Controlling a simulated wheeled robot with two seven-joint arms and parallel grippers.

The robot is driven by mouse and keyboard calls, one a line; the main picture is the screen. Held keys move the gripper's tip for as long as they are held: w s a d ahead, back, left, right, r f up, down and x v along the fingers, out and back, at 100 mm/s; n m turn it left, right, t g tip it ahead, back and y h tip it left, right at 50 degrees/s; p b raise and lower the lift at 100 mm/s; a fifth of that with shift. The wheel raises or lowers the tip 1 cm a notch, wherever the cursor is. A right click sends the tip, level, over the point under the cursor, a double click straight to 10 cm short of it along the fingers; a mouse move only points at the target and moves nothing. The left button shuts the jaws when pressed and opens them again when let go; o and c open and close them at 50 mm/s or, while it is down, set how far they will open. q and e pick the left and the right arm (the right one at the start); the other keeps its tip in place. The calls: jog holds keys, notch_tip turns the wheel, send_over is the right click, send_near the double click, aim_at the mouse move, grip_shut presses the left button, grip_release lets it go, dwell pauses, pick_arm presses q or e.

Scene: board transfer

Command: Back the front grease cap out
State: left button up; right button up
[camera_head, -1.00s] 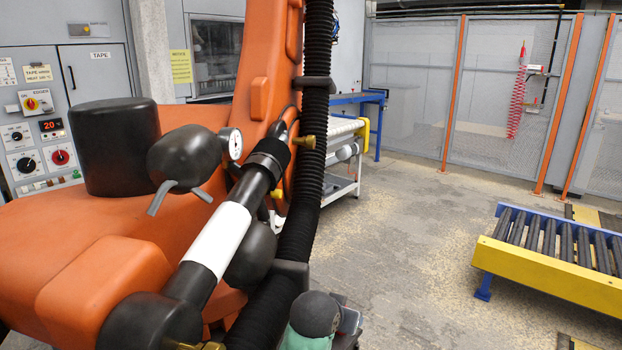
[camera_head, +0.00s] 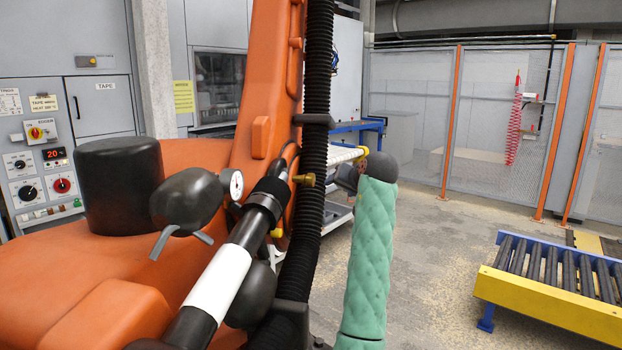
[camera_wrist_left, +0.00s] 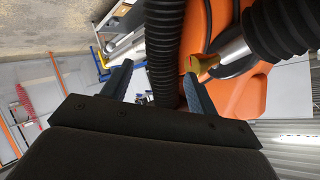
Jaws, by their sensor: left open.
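A brass grease cap (camera_head: 306,179) sticks out at the upper end of the cylinder on the orange robot arm (camera_head: 265,120). A smaller brass piece (camera_head: 277,232) shows lower down; I cannot tell which is the front cap. My left gripper (camera_head: 345,178) is right of the upper cap, apart from it, mostly hidden by my green-sleeved arm. In the left wrist view my left gripper (camera_wrist_left: 157,72) is open and empty. A brass cap (camera_wrist_left: 205,65) there lies beside the right fingertip, outside the gap. My right gripper is not in view.
A thick black ribbed hose (camera_head: 314,130) runs down beside the cylinder, close to the cap; it also shows behind the finger gap in the left wrist view (camera_wrist_left: 164,45). A pressure gauge (camera_head: 236,184) sits left. A yellow-sided roller conveyor (camera_head: 550,295) stands right, with open floor before it.

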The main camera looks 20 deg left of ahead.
aim_at(314, 181)
pick_arm(q)
jog(key=w+a+m+g+y+p, duration=0.1)
jog(key=a+m+g+y, duration=0.1)
jog(key=a+y, duration=0.1)
jog(key=w+a+m+g+y+p, duration=0.1)
jog(key=a+m+g+y, duration=0.1)
jog(key=a+y, duration=0.1)
jog(key=w+a+m+g+y+p, duration=0.1)
jog(key=w+a+y, duration=0.1)
jog(key=a, duration=0.2)
jog(key=shift+a+f+m+g+y, duration=0.25)
jog(key=shift+a+m+g+y, duration=0.1)
jog(key=shift+m+g+y, duration=0.05)
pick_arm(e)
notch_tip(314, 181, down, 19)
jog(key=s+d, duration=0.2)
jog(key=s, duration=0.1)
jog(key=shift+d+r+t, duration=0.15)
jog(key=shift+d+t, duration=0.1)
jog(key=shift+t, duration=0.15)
pick_arm(q)
jog(key=c, duration=1)
jog(key=shift+f, duration=0.1)
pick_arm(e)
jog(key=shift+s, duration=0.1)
